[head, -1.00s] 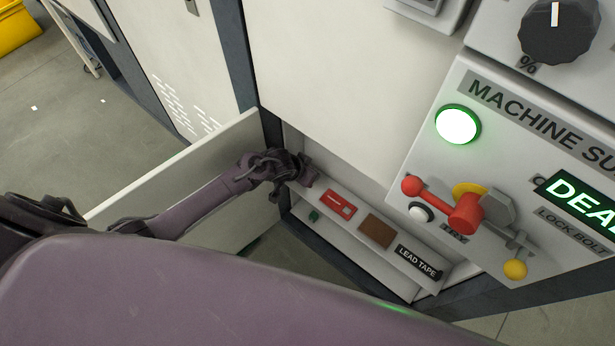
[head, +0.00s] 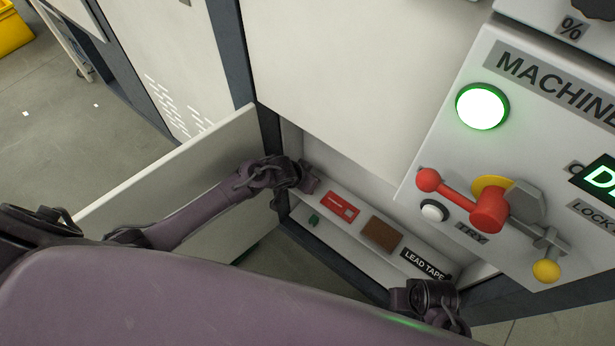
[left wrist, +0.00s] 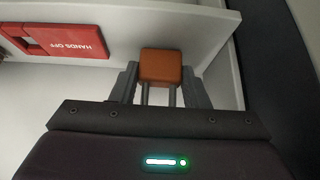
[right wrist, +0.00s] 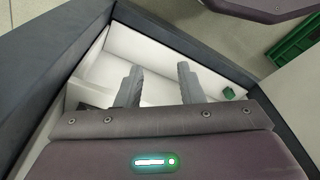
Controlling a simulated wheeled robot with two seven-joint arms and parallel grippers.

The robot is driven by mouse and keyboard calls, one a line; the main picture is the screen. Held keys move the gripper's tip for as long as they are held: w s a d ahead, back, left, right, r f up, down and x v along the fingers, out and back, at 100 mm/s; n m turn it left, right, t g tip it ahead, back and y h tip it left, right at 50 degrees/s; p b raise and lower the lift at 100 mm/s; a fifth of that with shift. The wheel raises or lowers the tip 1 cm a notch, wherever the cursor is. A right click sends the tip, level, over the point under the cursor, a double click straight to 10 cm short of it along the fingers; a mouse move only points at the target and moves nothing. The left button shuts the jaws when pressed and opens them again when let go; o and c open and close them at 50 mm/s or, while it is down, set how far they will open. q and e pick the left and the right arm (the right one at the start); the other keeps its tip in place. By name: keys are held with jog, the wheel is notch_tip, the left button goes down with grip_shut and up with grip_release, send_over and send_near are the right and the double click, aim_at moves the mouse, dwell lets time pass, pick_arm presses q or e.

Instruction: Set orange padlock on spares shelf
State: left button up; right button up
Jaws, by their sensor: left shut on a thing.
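My left gripper (head: 308,181) is at the far left end of a pale shelf (head: 359,222) inside the open cabinet. In the left wrist view it is shut on the orange padlock (left wrist: 161,66), whose block-shaped body shows between the fingers with two grey shackle bars towards me. The padlock is hidden in the head view. I cannot tell whether it touches the shelf. No spares label is readable. My right gripper (right wrist: 160,85) is open and empty, over the low cabinet opening; its arm end shows at the lower right of the head view.
A red "HANDS OFF" tag (head: 341,206), a brown block (head: 381,234) and a "LEAD TAPE" label (head: 424,265) line the shelf. A small green object (head: 313,220) is below. The open door (head: 170,175) stands left. A panel with a red lever (head: 488,210) overhangs right.

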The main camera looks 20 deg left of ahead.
pick_arm(q)
jog(key=shift+f, duration=0.1)
jog(key=o, duration=0.6)
jog(key=shift+c, duration=0.2)
jog(key=o, duration=0.4)
